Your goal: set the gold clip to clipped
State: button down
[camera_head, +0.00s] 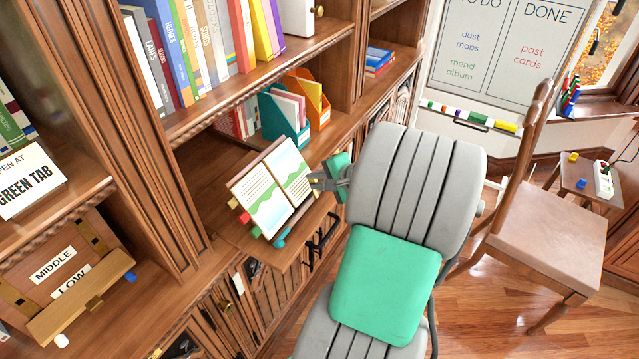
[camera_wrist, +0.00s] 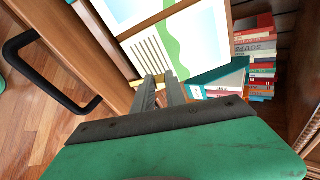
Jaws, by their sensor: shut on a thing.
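An open book (camera_head: 270,190) with green and white pictured pages leans tilted on the shelf ledge in the head view. Its pages also show large at the top of the wrist view (camera_wrist: 190,45). My gripper (camera_head: 315,181) reaches the right edge of the book. In the wrist view the two grey fingers of my gripper (camera_wrist: 162,82) are close together at the page's lower edge. A small gold clip (camera_wrist: 168,75) shows at the fingertips, and the fingers are shut on it. The fingers hide part of the clip. I cannot make out the clip in the head view.
A teal file box (camera_head: 283,120) and an orange one (camera_head: 312,98) stand behind the book. A black handle (camera_wrist: 30,42) sticks out in the wrist view. A wooden chair (camera_head: 530,245) stands at the right. Open floor lies below it.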

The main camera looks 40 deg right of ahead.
jog(key=shift+s+a+f+n+b, duration=0.1)
jog(key=shift+a+n+b, duration=0.2)
jog(key=shift+n, duration=0.3)
jog(key=shift+s+a+n+b, duration=0.15)
jog(key=shift+n+b, duration=0.25)
jog(key=shift+n, duration=0.2)
jog(key=c, duration=1.4)
grip_release()
jog(key=shift+o, duration=0.2)
jog(key=v, duration=0.7)
jog(key=shift+s+r, duration=0.2)
jog(key=shift+s, duration=0.2)
